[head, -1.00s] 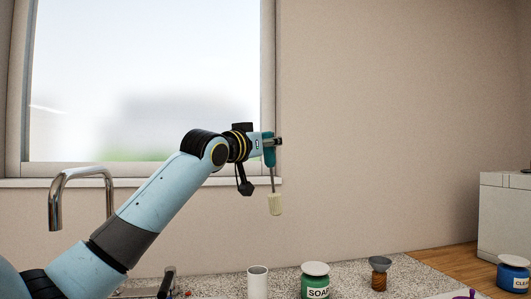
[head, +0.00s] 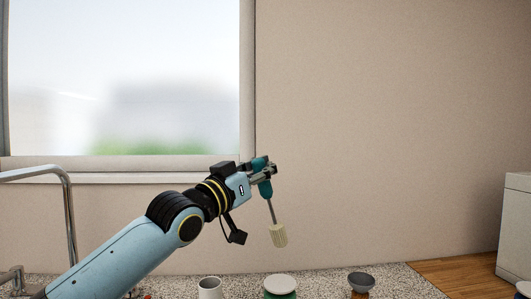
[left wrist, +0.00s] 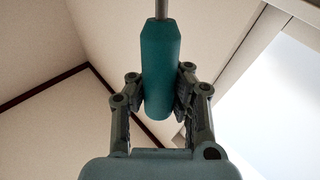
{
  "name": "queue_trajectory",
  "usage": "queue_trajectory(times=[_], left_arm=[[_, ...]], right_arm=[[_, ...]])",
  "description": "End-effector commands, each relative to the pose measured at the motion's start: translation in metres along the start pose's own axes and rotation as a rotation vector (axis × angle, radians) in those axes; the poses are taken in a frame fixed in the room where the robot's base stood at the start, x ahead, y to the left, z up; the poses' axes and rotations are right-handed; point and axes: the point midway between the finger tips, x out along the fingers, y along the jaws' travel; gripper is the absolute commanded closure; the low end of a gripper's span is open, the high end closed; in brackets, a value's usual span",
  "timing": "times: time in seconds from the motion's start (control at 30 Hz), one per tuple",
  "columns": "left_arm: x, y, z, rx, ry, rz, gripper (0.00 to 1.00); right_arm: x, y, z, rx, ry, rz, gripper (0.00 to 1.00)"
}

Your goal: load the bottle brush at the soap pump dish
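The bottle brush has a teal handle (head: 265,189) and a pale cream head (head: 278,236), joined by a thin metal rod. My left gripper (head: 262,174) is shut on the handle and holds the brush in the air, head down and slightly tilted. The left wrist view shows the teal handle (left wrist: 160,65) between both fingers (left wrist: 160,92); the brush head is outside that view. A small grey dish (head: 361,279) on a brown stand is at the lower right, below and right of the brush. I take it for the soap pump dish. My right gripper is not in view.
A green jar with a pale lid (head: 280,284) stands under the brush, cut by the bottom edge. A white cup (head: 210,288) is left of it. A metal faucet (head: 69,215) is at the far left, and a pale cabinet (head: 516,230) at the right. The air around the brush is clear.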

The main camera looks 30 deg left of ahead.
Motion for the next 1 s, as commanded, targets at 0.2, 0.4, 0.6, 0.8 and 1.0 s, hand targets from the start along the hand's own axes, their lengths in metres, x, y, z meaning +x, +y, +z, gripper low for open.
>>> queue_trajectory(times=[0.2,0.4,0.6,0.8,1.0], left_arm=[[-0.006,0.0,0.01,-0.006,0.021,-0.001,1.0],[-0.008,0.0,0.016,-0.009,0.035,0.0,1.0],[-0.012,-0.002,0.033,-0.009,0.034,-0.001,1.0],[-0.018,-0.003,0.056,-0.009,0.033,-0.001,1.0],[-0.021,-0.004,0.07,-0.008,0.033,-0.001,1.0]], right_arm=[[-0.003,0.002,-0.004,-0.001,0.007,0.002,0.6],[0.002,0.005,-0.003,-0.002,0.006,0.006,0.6],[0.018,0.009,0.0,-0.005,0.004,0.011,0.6],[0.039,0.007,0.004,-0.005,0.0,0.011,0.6],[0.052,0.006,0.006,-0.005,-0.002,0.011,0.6]])
